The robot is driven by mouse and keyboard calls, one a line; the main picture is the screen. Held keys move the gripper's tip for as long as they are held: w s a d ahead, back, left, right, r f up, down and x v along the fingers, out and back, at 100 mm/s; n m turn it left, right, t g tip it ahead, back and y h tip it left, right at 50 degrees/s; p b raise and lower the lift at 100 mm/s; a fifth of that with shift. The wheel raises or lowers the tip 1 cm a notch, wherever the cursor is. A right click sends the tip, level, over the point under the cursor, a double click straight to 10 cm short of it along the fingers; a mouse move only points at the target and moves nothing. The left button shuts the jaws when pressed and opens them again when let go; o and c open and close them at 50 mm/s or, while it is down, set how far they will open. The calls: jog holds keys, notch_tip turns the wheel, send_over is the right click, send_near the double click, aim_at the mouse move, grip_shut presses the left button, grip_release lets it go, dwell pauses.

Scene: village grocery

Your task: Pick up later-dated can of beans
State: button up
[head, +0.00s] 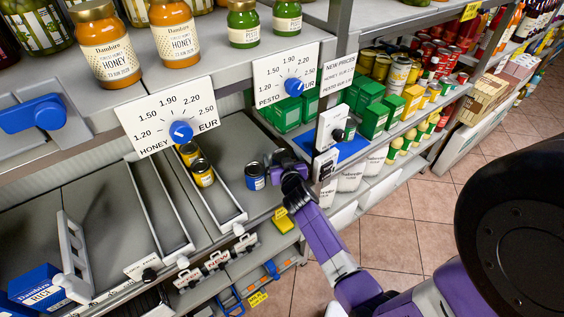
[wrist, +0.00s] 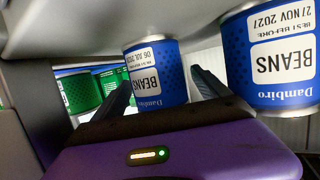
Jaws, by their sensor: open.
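Two blue bean cans show upside down in the wrist view. The nearer-centre can (wrist: 158,80) has a label that seems to read 06 JUL 2028, though the year is small. The can at the right (wrist: 270,60) seems to read 21 or 27 NOV 2027. My gripper (wrist: 160,84) is open, with one finger on each side of the centre can; I cannot tell if they touch it. In the head view my gripper (head: 274,170) is at the shelf, just right of one blue can (head: 255,176). The other blue can is not visible there.
Yellow cans (head: 202,173) stand in a divided lane left of the blue can. A honey price dial (head: 181,131) and a pesto dial (head: 293,87) hang from the shelf above. Green boxes (head: 286,113) stand behind. Shelf lanes at the left are mostly bare.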

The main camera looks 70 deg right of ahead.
jog(key=shift+x, duration=0.9)
jog(key=shift+r, duration=0.1)
jog(key=c, duration=1.7)
